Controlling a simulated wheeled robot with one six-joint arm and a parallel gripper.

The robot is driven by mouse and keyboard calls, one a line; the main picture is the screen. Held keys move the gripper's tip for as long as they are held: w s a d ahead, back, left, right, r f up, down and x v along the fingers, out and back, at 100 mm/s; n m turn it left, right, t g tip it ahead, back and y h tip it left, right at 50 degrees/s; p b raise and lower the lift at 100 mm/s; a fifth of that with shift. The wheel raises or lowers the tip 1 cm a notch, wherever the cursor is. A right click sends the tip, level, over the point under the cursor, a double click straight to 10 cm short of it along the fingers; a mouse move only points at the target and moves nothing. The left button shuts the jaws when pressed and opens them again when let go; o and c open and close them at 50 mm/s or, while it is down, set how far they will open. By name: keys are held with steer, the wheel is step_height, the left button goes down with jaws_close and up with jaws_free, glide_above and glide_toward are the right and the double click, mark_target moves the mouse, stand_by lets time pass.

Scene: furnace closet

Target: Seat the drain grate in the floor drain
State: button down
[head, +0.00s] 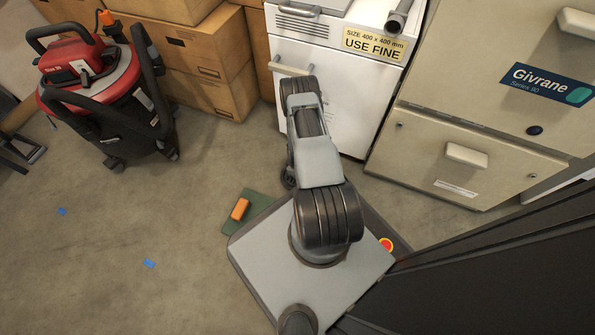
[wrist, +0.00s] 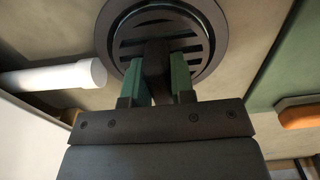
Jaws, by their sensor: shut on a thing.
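The drain grate (wrist: 136,42) is a dark round slotted disc at the top of the wrist view. A dark round rim, the floor drain (wrist: 105,22), surrounds it. The grate appears inside or over this rim; I cannot tell whether it sits flush or is raised. My gripper (wrist: 157,72) has green fingers, one on each side of a dark upright grip (wrist: 156,56) at the grate, and is shut on it. In the head view my arm hides the gripper, grate and drain.
A white pipe end (wrist: 70,77) lies left of the drain. A green mat (head: 263,208) with an orange block (head: 240,209) is beside my base. A white cabinet (head: 325,85), a beige furnace (head: 440,165) and a red vacuum (head: 95,85) stand around. Left floor is mostly clear.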

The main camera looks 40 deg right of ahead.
steer(key=shift+f, duration=0.45)
steer(key=c, duration=0.9)
jaws_free()
steer(key=shift+r+p, duration=3)
steer(key=shift+r, duration=1.05)
steer(key=shift+r, duration=0.1)
